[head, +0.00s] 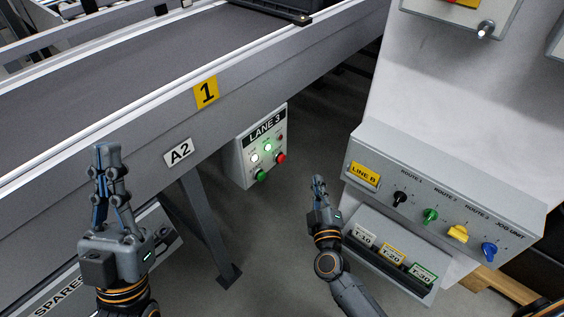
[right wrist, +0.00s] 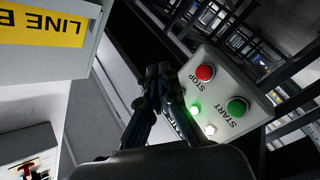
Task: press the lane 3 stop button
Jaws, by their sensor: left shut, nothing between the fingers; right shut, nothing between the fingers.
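The LANE 3 box (head: 260,145) hangs under the conveyor in the head view. Its red stop button (head: 280,158) is at the lower right, and its green start button (head: 260,175) at the lower left. In the right wrist view the red button marked STOP (right wrist: 205,73) and the green button marked START (right wrist: 237,107) face the camera. My right gripper (head: 318,180) is shut and empty, in front of and to the right of the box; its fingers (right wrist: 160,72) appear left of the stop button, and I cannot see contact. My left gripper (head: 106,150) is shut and empty before the conveyor.
The LINE B console (head: 440,190) with several coloured knobs stands close on the right of my right arm. A rack of labelled slots (head: 390,262) sits below it. The conveyor side (head: 130,120) and its leg (head: 205,230) bound the left. Floor shows between them.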

